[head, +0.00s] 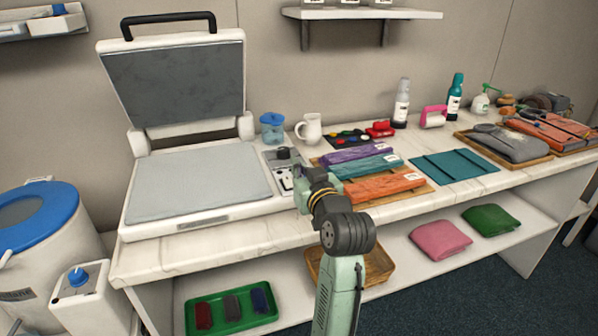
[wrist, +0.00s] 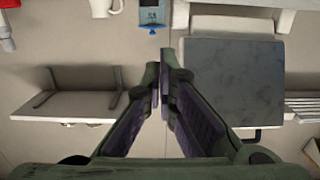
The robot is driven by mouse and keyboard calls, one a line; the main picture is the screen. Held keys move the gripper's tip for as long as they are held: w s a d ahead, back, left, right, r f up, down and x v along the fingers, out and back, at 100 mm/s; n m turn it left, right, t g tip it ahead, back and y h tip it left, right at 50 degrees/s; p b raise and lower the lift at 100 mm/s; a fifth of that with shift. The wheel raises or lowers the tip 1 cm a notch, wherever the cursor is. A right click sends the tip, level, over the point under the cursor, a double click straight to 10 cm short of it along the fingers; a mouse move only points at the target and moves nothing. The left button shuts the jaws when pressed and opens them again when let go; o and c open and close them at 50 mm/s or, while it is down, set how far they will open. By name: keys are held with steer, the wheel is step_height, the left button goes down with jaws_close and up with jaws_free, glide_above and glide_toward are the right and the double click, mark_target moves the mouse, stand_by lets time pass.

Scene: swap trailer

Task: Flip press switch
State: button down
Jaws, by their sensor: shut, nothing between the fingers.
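The press (head: 195,185) stands at the left of the counter with its dark-plated lid (head: 175,85) raised. Its control panel (head: 270,160) is at the press's right side, with a black knob (head: 284,153) and small light and dark parts below it. I cannot make out the switch or its position clearly. My gripper (head: 308,180) is just right of the panel and partly covers its lower right edge. In the wrist view my gripper (wrist: 160,85) is shut and empty, with the raised lid (wrist: 230,80) to its right. Contact with the panel cannot be told.
A blue container (head: 272,128) and a white mug (head: 310,129) stand behind the panel. Folded purple, teal and orange cloths (head: 375,165) lie right of my gripper. A wall shelf (head: 362,13) hangs above. A teal mat (head: 455,165) lies farther right.

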steer(key=b+v, duration=0.1)
steer(key=v, duration=0.6)
steer(key=shift+s+f+b, duration=0.2)
steer(key=shift+f+b, duration=0.1)
steer(key=shift+f, duration=0.1)
